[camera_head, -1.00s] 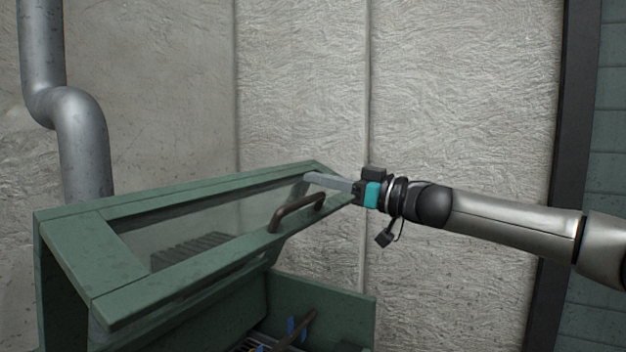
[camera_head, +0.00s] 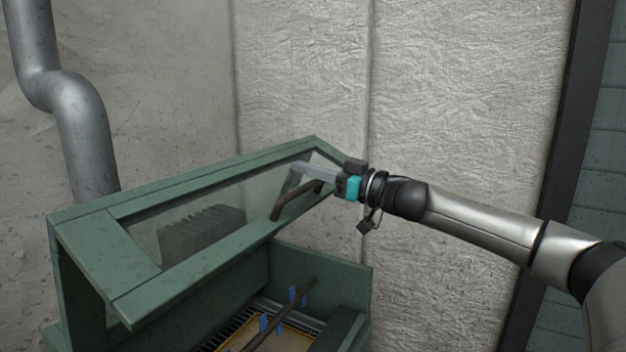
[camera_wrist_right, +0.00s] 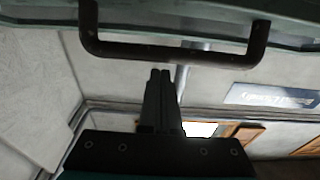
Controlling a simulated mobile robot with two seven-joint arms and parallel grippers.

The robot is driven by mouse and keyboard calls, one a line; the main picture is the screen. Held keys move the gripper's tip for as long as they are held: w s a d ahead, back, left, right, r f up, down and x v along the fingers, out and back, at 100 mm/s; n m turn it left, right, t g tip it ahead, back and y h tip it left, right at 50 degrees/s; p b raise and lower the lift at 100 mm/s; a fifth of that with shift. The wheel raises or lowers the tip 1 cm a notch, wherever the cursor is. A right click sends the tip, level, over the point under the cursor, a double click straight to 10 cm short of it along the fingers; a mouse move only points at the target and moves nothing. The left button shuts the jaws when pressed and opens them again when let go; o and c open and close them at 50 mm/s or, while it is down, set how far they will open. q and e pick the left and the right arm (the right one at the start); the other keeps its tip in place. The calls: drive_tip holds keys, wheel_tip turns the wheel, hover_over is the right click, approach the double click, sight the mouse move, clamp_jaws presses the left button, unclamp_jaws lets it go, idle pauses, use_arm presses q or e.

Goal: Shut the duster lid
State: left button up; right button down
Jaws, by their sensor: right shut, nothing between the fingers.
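The duster lid (camera_head: 190,272) is a green frame with a glass pane, tilted open above the green duster box (camera_head: 318,268). A dark bar handle (camera_head: 293,201) sits on the lid's front right part. My right gripper (camera_head: 298,168) is shut and empty at the lid's right end, close to the handle; whether it touches the lid is unclear. In the right wrist view, the closed fingers (camera_wrist_right: 159,76) point at the handle (camera_wrist_right: 175,54), which spans the top of the picture just past their tips. My left gripper is out of view.
Inside the box lie a dark rod with blue clips (camera_head: 292,306) and a yellowish panel (camera_head: 285,338). A grey pipe (camera_head: 80,125) runs down the wall at left. The wall area right of the box is free apart from my arm.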

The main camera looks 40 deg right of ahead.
drive_tip(key=shift+s+d+f, duration=0.1)
drive_tip(key=shift+s+f, duration=0.1)
drive_tip(key=shift+f, duration=0.25)
drive_tip(key=shift+s+d+f, duration=0.2)
drive_tip(key=shift+s+f, duration=0.25)
drive_tip(key=shift+f, duration=0.2)
drive_tip(key=shift+b, duration=0.3)
